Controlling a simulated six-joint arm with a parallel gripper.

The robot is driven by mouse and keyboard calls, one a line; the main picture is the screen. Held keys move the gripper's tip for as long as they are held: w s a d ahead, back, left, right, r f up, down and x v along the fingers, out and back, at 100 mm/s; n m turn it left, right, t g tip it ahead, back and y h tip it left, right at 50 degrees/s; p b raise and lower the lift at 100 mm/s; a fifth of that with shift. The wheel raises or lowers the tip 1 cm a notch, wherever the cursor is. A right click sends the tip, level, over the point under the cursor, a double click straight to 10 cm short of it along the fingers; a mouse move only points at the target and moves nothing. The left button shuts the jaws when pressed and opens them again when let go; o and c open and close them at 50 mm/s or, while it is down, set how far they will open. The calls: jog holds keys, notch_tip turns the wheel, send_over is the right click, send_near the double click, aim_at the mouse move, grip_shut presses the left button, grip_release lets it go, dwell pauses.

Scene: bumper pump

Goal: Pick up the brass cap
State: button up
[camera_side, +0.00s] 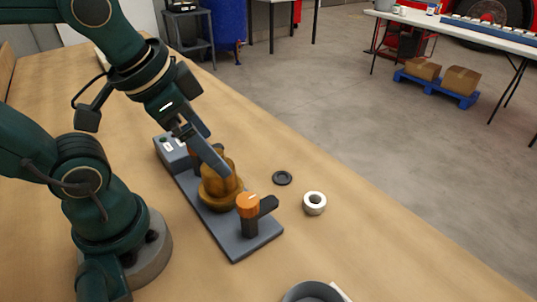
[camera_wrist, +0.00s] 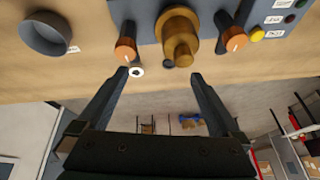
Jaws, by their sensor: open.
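The brass cap (camera_side: 230,183) appears as a stepped, round brass piece standing upright on the grey base plate (camera_side: 240,245). I cannot tell where the cap ends and any brass body below it begins. It also shows at the top of the wrist view (camera_wrist: 179,36), between the lines of my two fingers. My gripper (camera_side: 219,164) is open, its fingers wide apart and empty in the wrist view (camera_wrist: 162,73). In the side view a finger overlaps the upper brass part and hides some of it; contact cannot be told.
Orange-topped clamps (camera_side: 248,205) stand on either side of the brass piece. A black ring (camera_side: 282,178) and a white ring (camera_side: 314,202) lie on the wooden table. A control box with buttons (camera_wrist: 280,18) is at the plate's end.

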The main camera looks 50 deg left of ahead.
aim_at(215, 191)
jog(key=w+a+f+g, duration=0.1)
jog(key=w+a+f+m+g, duration=0.1)
jog(key=f+g, duration=0.1)
jog(key=a+f+g, duration=0.1)
jog(key=shift+w+a+f+m+g, duration=0.15)
jog(key=shift+w+m+g, duration=0.15)
jog(key=shift+w, duration=0.1)
jog(key=shift+s+a+f, duration=0.1)
jog(key=shift+a+f, duration=0.1)
jog(key=shift+f, duration=2.75)
grip_shut()
jog(key=shift+r, duration=0.1)
